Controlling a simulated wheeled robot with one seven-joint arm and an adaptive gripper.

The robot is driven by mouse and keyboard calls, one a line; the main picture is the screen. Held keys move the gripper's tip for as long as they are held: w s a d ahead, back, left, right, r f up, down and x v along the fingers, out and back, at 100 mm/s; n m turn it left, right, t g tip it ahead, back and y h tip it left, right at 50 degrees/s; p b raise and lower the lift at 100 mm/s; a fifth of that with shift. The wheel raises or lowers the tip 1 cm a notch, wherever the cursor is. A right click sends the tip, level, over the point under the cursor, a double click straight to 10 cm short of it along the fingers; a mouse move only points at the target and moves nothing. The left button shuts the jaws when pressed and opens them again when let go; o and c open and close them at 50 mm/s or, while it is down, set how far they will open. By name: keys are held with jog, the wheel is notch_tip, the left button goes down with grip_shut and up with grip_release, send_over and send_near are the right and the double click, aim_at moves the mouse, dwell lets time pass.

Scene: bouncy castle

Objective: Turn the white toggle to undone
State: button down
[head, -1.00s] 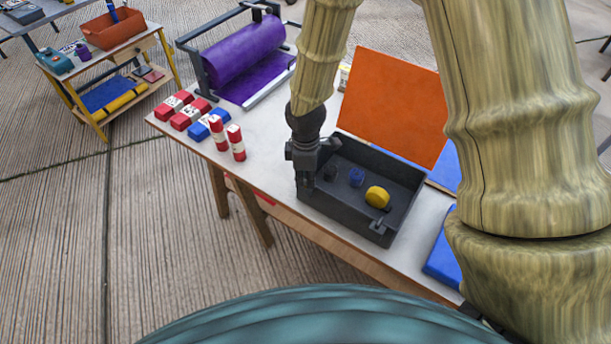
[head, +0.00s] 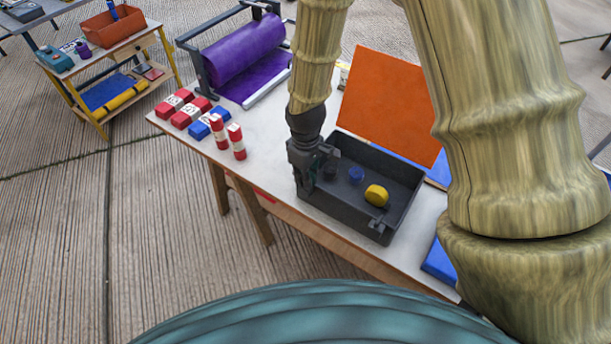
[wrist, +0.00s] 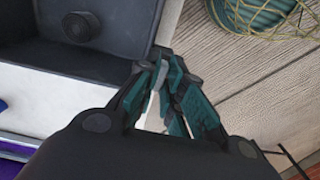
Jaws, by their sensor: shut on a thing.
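My gripper (head: 307,183) is at the left end of the dark grey tray (head: 388,226), at its near corner. In the wrist view, its teal fingers (wrist: 166,100) are closed around a narrow white piece (wrist: 154,108), which looks like the white toggle. The fingers cover most of it, so its angle cannot be told. In the head view the toggle is hidden behind the gripper. In the tray are a yellow knob (head: 376,195), a blue knob (head: 356,174) and a dark knob (wrist: 80,27).
The tray stands on a white-topped table (head: 270,172). An orange panel (head: 390,105) rises behind it. Red and blue blocks (head: 201,126) lie to the left, with a purple roll (head: 235,52) behind them. Floor is open in front of the table.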

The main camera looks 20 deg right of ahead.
dwell(0.3)
jog(key=c, duration=1.5)
grip_release()
jog(key=shift+c, duration=0.2)
jog(key=shift+r, duration=0.1)
notch_tip(320, 180, up, 12)
